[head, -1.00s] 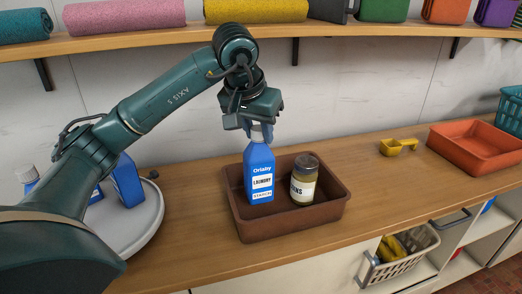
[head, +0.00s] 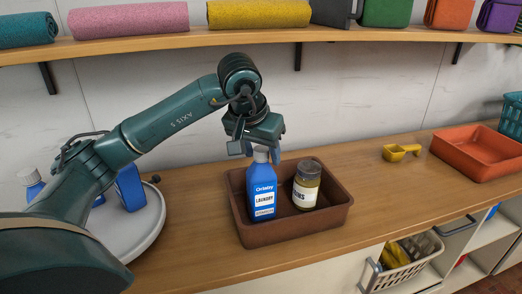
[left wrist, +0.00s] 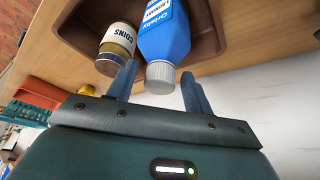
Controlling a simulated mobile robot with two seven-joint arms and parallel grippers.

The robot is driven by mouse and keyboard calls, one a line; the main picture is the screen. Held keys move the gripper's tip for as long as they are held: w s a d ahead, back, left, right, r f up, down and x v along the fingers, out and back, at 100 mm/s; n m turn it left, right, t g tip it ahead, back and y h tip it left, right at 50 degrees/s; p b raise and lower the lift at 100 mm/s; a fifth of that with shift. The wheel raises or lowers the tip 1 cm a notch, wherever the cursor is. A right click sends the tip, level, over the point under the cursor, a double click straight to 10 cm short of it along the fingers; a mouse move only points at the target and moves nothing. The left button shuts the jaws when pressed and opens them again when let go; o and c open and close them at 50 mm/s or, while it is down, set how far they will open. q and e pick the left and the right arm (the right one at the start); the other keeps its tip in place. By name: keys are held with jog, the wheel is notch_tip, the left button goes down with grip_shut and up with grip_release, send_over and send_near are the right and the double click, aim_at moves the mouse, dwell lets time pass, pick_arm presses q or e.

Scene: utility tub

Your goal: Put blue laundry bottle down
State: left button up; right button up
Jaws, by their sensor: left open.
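The blue laundry bottle (head: 263,192) stands upright in the left part of the brown tub (head: 290,229), beside a jar labelled COINS (head: 306,186). My right gripper is not in view.
A round grey tray (head: 145,222) with more blue bottles (head: 130,187) stands at the left. A yellow scoop (head: 401,152) and an orange tray (head: 478,155) are at the right. A shelf (head: 160,43) with rolled towels runs above. Counter between tub and scoop is clear.

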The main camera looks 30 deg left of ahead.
pick_arm(q)
jog(key=p+v, duration=0.1)
jog(key=v, duration=1.1)
jog(key=shift+r, duration=0.1)
